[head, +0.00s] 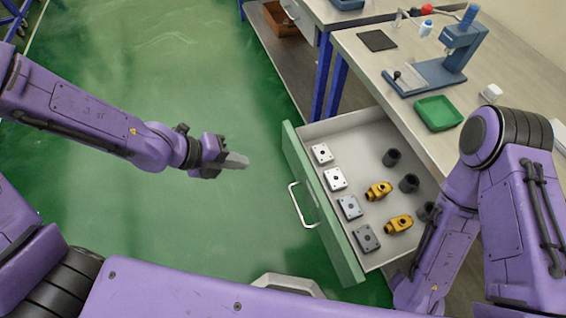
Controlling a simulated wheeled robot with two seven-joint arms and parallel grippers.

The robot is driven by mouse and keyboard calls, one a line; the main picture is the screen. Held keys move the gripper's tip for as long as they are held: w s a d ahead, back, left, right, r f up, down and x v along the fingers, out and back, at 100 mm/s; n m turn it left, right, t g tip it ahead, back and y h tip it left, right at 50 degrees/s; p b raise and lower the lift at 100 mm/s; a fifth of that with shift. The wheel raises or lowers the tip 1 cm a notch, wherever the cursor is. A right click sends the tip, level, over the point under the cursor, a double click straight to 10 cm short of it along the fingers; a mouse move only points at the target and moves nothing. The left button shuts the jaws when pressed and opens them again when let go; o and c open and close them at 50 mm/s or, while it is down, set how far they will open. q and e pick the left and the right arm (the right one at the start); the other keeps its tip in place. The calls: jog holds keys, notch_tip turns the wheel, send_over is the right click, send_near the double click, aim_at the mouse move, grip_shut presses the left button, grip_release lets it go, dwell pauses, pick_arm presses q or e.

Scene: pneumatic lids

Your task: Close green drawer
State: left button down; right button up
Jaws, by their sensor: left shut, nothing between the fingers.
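The green drawer (331,216) is pulled out from under the workbench, with its pale inside showing. Its green front faces left and carries a white bar handle (299,205). Inside lie several square metal plates, two yellow fittings (379,191) and several dark cylinders. My left gripper (237,161) is shut and empty. It is in the air to the left of the drawer front, apart from it and from the handle. My right arm reaches down over the near right side of the drawer; its gripper is hidden.
The workbench top (372,72) holds a blue press (461,42), a green tray (438,112) and a dark mat (377,40). Blue table legs (336,88) stand beyond the drawer. The green floor (190,60) left of the drawer is clear.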

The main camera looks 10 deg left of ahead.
pick_arm(q)
jog(key=b, duration=0.3)
send_near(294, 165)
jog(key=a+f+x, duration=0.1)
jog(key=x, duration=0.4)
jog(key=shift+w+d+m, duration=0.3)
jog(key=shift+d, duration=0.45)
